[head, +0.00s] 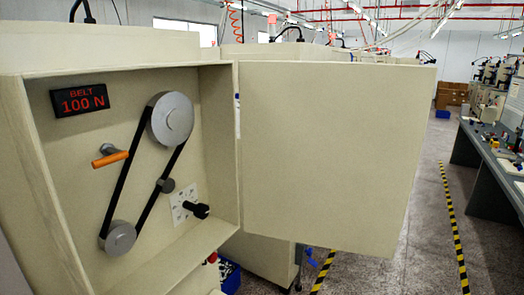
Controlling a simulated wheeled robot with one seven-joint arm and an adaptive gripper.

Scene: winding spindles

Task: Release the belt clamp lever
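An open cabinet holds a black belt (126,176) running around a large grey upper pulley (172,118) and a smaller lower pulley (118,238). A display (79,100) reads "BELT 100 N" in red. A black knob (201,211) sticks out from a light marked plate (184,203). My gripper is not in view.
The cabinet door (330,155) stands wide open to the right. Yellow-black floor stripes (453,225) mark an aisle beside a dark workbench (485,165) with machines on it. The aisle floor looks clear.

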